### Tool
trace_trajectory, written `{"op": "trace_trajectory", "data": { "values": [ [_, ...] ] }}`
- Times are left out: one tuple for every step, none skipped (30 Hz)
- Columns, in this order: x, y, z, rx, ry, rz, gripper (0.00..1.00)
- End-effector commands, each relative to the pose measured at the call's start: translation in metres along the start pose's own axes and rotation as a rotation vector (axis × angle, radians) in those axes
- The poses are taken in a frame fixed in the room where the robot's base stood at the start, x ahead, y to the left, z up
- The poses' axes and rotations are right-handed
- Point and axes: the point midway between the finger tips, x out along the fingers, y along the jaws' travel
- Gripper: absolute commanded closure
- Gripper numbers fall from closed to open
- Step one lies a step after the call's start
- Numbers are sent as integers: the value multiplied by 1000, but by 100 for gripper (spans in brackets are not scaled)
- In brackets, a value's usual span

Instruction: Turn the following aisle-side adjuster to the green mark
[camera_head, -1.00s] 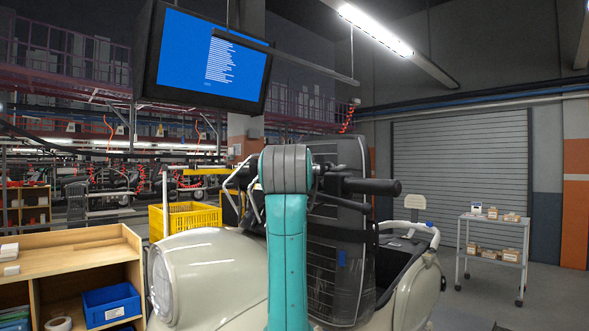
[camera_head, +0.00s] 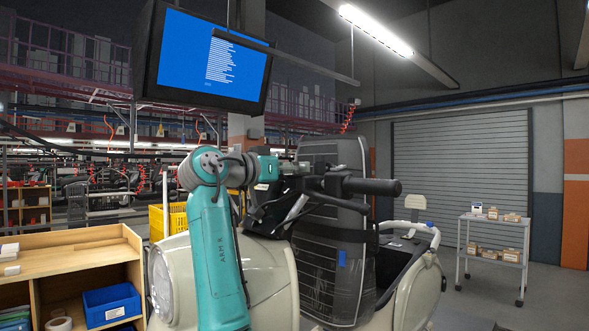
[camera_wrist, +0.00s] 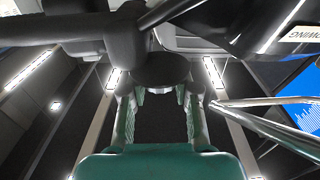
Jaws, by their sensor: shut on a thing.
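In the wrist view a dark round knob (camera_wrist: 160,68), likely the adjuster, sits under dark bars. My gripper (camera_wrist: 160,92) has its two fingers at either side of it and is shut on it. In the head view my teal arm reaches up to the handlebar area of a cream scooter (camera_head: 270,272); my gripper there is dark and partly lost among the handlebar parts. I cannot make out the green mark or the knob's turn angle in either view.
A black handlebar grip (camera_head: 365,186) and a dark wrapped panel (camera_head: 330,245) stand close right of my gripper. Chrome rods (camera_wrist: 265,115) pass right of my fingers in the wrist view. A wooden shelf (camera_head: 95,250) stands left, a trolley (camera_head: 493,250) far right.

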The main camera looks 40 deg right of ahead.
Motion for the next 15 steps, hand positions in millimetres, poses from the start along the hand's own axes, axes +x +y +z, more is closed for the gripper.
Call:
{"op": "trace_trajectory", "data": {
  "values": [
    [0,-1,0,-1,-1,12,100],
    [0,-1,0,-2,-1,20,100],
    [0,-1,0,-2,-1,28,100],
    [0,-1,0,-2,-1,32,100],
    [0,-1,0,-2,-1,36,100],
    [0,-1,0,-1,-1,41,100],
    [0,0,0,-1,-1,44,100],
    [0,0,0,-1,-1,46,100],
    [0,0,0,0,-1,48,100],
    [0,0,0,0,-1,49,100],
    [0,0,0,0,-1,49,100],
    [0,0,0,0,-1,49,100],
    [0,0,0,0,-1,49,100],
    [0,0,0,0,-1,49,100],
    [0,0,0,0,-1,49,100]
  ]
}}
